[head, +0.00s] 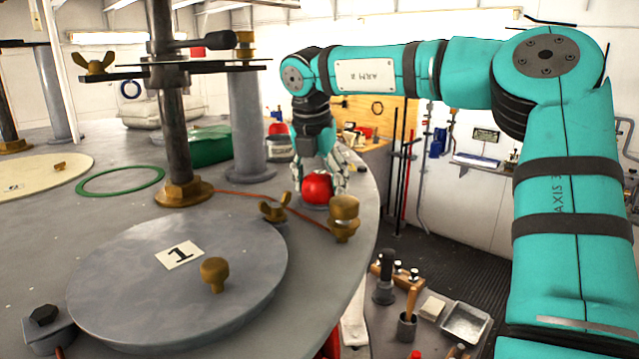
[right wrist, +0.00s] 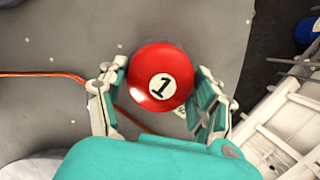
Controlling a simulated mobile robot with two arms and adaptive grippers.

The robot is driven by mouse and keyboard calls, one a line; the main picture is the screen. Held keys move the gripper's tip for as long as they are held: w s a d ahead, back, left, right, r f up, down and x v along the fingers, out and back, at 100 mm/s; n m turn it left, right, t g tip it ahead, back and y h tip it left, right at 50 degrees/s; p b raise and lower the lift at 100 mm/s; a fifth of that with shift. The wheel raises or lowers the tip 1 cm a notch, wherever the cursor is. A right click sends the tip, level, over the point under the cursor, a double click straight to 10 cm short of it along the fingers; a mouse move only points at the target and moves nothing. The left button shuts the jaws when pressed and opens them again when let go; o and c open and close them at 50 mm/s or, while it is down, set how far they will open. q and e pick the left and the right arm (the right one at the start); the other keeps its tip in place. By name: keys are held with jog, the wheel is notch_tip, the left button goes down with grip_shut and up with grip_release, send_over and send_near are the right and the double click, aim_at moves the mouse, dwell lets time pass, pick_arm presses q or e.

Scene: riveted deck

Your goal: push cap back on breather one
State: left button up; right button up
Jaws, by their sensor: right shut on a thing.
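The red cap (head: 317,187) is a round dome near the right edge of the grey deck. In the right wrist view the cap (right wrist: 160,82) shows a white disc marked 1. My right gripper (head: 320,180) points down over it, and its fingers (right wrist: 160,92) are shut on the cap from both sides. The breather under the cap is mostly hidden, and I cannot tell whether the cap is seated on it. A grey round lid (head: 140,290) with a label 1 lies in the foreground. My left gripper is not in view.
A brass fitting (head: 343,215) and a brass wing nut (head: 274,208) stand just in front of the cap. An orange cord (head: 240,195) runs close by. The deck edge drops off to the right.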

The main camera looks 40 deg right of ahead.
jog(key=o, duration=1.2)
jog(key=shift+o, duration=0.2)
jog(key=shift+r, duration=0.1)
jog(key=shift+r+p, duration=2.7)
jog(key=shift+r, duration=1)
grip_shut()
jog(key=shift+f, duration=0.15)
